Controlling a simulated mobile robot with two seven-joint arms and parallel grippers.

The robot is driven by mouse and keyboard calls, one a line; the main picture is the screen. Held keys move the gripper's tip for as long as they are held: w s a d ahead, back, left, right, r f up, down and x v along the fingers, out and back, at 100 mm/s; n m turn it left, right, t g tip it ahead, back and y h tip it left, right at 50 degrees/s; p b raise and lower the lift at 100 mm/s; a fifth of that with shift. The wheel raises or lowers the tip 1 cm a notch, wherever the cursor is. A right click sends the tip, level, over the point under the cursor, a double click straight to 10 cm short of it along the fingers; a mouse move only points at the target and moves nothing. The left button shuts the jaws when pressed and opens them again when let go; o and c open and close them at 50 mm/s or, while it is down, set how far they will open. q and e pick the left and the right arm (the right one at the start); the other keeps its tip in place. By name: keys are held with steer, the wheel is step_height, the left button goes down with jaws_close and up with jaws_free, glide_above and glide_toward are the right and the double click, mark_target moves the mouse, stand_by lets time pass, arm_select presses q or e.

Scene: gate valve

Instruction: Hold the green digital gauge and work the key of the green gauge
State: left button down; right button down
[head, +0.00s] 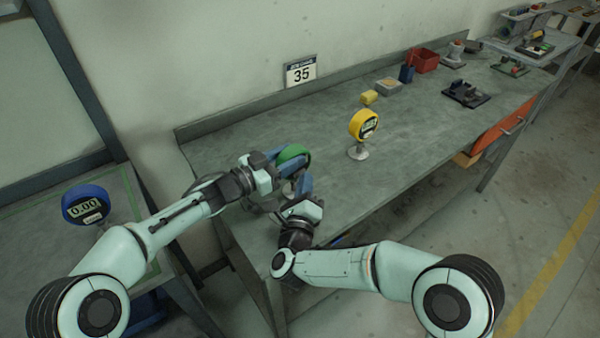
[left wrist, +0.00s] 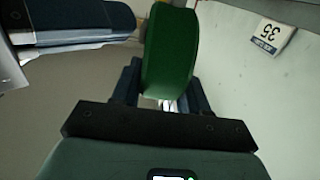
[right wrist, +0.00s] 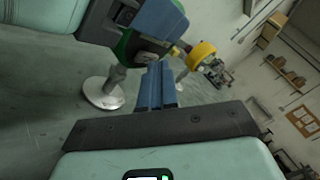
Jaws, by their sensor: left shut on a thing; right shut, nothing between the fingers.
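The green gauge (head: 293,153) stands near the left end of the bench. My left gripper (head: 279,161) is shut on its round case, with blue fingers on either side; the green case also fills the middle of the left wrist view (left wrist: 168,50). In the right wrist view the green gauge (right wrist: 126,46) is partly covered by a blue finger, and its dark face shows at a slant. My right gripper (right wrist: 157,85) is shut and empty, its tips just before that face. I cannot tell whether they touch it. The key itself is not clear.
A yellow gauge (head: 363,124) stands on the bench (head: 410,150) to the right. A blue gauge (head: 86,204) stands on the left table. A red bin (head: 424,60) and small parts lie farther back. The bench between the yellow gauge and its front edge is clear.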

steer(key=shift+s+d, duration=0.35)
steer(key=shift+s, duration=0.15)
steer(key=shift+s, duration=0.1)
steer(key=shift+s+d, duration=0.75)
steer(key=shift+s, duration=0.25)
steer(key=shift+s+d, duration=0.75)
steer(key=shift+s, duration=0.2)
arm_select(q)
steer(key=c, duration=0.5)
jaws_free()
steer(key=shift+a, duration=0.1)
